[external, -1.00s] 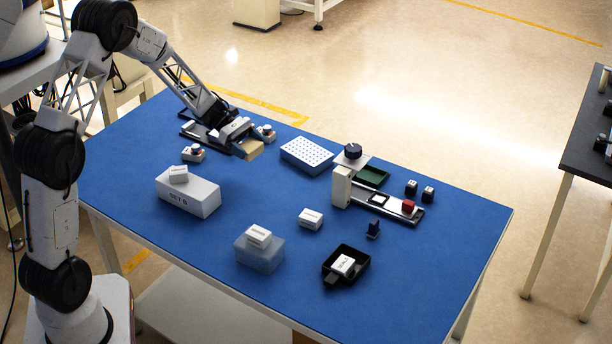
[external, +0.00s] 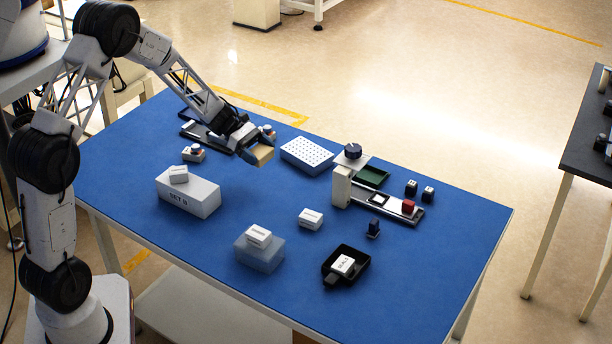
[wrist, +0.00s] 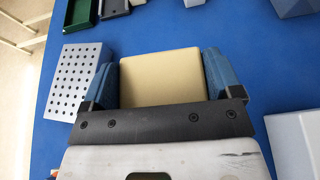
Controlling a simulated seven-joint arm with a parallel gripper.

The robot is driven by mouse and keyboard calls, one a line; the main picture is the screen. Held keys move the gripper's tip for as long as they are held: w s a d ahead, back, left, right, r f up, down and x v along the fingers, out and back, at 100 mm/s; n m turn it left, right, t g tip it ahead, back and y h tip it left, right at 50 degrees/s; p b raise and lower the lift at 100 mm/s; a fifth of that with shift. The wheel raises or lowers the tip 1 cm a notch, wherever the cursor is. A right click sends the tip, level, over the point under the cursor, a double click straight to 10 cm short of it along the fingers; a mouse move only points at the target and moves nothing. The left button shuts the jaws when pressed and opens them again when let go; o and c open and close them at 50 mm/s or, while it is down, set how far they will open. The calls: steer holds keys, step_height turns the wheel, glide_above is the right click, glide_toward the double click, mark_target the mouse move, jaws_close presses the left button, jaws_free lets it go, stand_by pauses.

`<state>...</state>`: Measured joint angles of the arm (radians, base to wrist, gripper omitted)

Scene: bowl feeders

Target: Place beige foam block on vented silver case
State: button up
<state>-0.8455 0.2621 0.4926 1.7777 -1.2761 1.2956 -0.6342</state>
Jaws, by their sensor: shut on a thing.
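The beige foam block (external: 262,156) is held in my gripper (external: 257,150), above the blue table. In the wrist view the beige block (wrist: 161,78) sits between the two blue fingers of my gripper (wrist: 160,84), which touch its sides. The vented silver case (external: 307,155) is a flat box with rows of dark holes on top, just right of the block in the external view. In the wrist view the silver case (wrist: 77,80) lies to the left of the gripper, apart from it. The top of the case is bare.
A white box (external: 189,197) with a small white block on it stands at the left. A translucent blue box (external: 259,253) is nearer the front. A green tray (external: 372,176) and a rail fixture (external: 392,206) lie right of the case. A black tray (external: 346,267) is at front right.

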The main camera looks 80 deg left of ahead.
steer(key=shift+w+d+f, duration=0.1)
steer(key=shift+w+d, duration=0.7)
steer(key=shift+d, duration=0.25)
steer(key=shift+w+a, duration=0.1)
glide_above(302, 156)
steer(key=shift+f, duration=0.75)
steer(key=shift+f, duration=1.75)
steer(key=shift+f, duration=0.2)
steer(key=o, duration=0.7)
steer(key=shift+o, duration=0.2)
steer(key=shift+r, duration=0.25)
steer(key=v, duration=1.1)
steer(key=shift+s+a, duration=0.25)
steer(key=shift+s, duration=0.1)
